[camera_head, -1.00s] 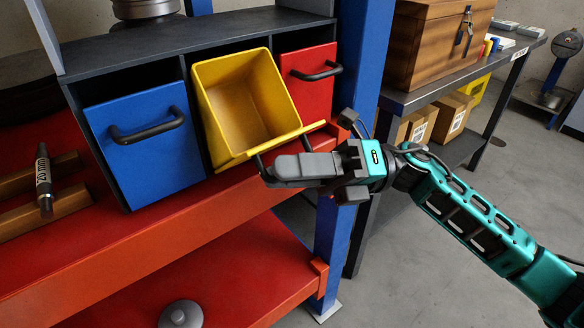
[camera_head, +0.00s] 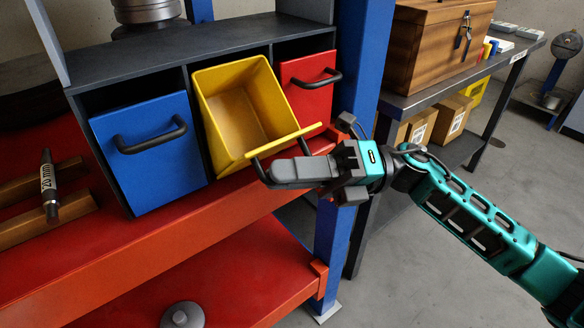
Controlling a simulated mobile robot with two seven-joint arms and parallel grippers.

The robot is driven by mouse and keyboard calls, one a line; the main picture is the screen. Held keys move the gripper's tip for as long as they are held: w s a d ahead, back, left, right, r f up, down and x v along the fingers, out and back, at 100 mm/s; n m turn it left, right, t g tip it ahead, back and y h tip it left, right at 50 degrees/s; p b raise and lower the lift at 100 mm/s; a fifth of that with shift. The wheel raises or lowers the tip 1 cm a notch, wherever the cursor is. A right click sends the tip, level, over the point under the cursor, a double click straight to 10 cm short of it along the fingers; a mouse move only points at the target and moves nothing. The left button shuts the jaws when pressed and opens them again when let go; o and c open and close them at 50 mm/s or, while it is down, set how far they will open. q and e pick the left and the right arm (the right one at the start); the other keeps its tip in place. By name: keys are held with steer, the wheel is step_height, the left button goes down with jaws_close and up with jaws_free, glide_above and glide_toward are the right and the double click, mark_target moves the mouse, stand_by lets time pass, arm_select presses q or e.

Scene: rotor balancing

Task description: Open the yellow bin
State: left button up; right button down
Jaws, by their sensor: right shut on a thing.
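The yellow bin (camera_head: 240,112) is tilted forward out of the middle compartment of the dark cabinet (camera_head: 175,62), so its hollow inside shows. Its black handle (camera_head: 258,163) is on the front lip. My right gripper (camera_head: 268,174) is at the front of the bin, shut on the handle. The fingers hide part of the handle. My left gripper is not in view.
The blue bin (camera_head: 150,155) to the left and the red bin (camera_head: 308,85) to the right sit in the cabinet. A marked shaft (camera_head: 49,188) lies on wooden blocks at left. A blue post (camera_head: 345,140) stands beside my right gripper.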

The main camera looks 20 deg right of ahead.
steer(key=shift+w+r+m, duration=0.15)
steer(key=shift+r+m, duration=0.1)
steer(key=shift+m, duration=0.05)
steer(key=c, duration=1.2)
jaws_free()
steer(key=v, duration=1.3)
